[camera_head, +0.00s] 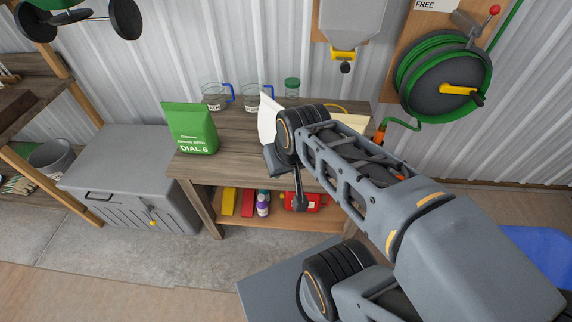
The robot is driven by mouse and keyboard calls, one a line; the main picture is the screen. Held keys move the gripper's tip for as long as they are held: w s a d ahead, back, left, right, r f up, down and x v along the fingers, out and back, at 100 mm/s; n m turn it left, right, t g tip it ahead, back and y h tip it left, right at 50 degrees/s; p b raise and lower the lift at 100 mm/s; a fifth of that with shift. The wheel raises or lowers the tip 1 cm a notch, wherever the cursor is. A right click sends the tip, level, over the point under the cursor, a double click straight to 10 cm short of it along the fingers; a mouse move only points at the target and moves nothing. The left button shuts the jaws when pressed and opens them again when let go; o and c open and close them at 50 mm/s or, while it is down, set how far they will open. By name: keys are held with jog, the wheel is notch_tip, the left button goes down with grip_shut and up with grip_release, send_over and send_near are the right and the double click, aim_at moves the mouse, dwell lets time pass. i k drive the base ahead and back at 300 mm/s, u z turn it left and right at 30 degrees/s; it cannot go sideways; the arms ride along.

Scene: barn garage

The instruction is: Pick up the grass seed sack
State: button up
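A green sack (191,130) stands upright at the left end of the wooden workbench (238,132). Its white print includes "DIAL 6"; the smaller print is hard to read, so I cannot confirm the words grass seed. A white bag (268,120) stands to its right, partly hidden behind my arm. My gripper (299,203) hangs at the end of my arm in front of the bench, right of the green sack and apart from it. Its fingers are small and dark, and I cannot see whether they are open.
Clear jugs with blue handles (214,97) and a green-lidded jar (292,87) stand at the bench's back. The lower shelf holds a purple-and-white bottle (263,203) and red items. A grey chest (130,165) stands left. A hose reel (441,83) hangs right.

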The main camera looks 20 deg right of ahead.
aim_at(192, 126)
jog(key=u, duration=1.8)
jog(key=i, duration=1.85)
jog(key=z, duration=2.4)
